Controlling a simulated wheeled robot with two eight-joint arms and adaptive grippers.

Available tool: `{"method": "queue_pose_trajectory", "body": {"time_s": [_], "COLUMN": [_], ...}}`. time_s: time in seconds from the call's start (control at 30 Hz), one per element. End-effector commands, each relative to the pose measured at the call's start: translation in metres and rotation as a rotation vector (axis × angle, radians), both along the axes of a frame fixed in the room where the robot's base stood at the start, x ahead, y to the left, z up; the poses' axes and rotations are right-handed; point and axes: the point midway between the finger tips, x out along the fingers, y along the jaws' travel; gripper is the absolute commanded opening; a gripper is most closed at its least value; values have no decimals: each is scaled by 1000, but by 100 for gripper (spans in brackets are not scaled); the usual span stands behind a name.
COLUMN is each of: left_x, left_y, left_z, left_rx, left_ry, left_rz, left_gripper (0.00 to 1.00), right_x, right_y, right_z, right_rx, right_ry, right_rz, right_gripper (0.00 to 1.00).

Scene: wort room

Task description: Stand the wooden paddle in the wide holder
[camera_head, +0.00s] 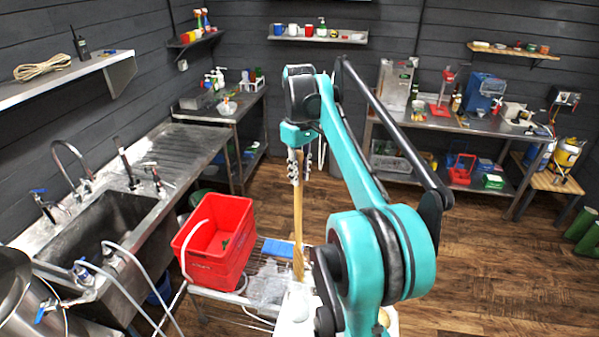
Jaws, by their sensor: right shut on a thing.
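The wooden paddle (298,222) is a long pale brown shaft that hangs nearly upright in the middle of the view. My right gripper (299,171) points down and is shut on its upper part. The paddle's lower end is over the right side of a low metal cart, close to a whitish thing (293,306) at the bottom. I cannot tell whether the paddle touches anything below. I cannot pick out the wide holder for certain; my right arm covers part of that area. My left gripper is not in view.
A red crate (215,242) stands on the cart (222,294), left of the paddle, with a blue item (277,248) beside it. A steel sink (97,240) is at the left. A loaded steel bench (455,122) stands at the back right. The wooden floor (480,250) at right is clear.

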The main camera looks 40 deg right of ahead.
Motion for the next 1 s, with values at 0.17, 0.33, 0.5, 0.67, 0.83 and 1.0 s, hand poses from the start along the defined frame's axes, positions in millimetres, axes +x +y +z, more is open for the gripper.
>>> {"method": "queue_pose_trajectory", "body": {"time_s": [0.17,0.33,0.5,0.67,0.83,1.0], "left_x": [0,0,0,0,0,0], "left_y": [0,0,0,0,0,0], "left_z": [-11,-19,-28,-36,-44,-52], "left_rx": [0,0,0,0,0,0], "left_ry": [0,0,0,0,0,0], "left_rz": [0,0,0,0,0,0], "left_gripper": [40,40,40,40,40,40], "right_x": [0,0,0,0,0,0], "right_y": [0,0,0,0,0,0], "right_z": [-17,-32,-46,-59,-73,-88], "right_rx": [0,0,0,0,0,0], "right_ry": [0,0,0,0,0,0], "right_rz": [0,0,0,0,0,0], "right_gripper": [0,0,0,0,0,0]}}
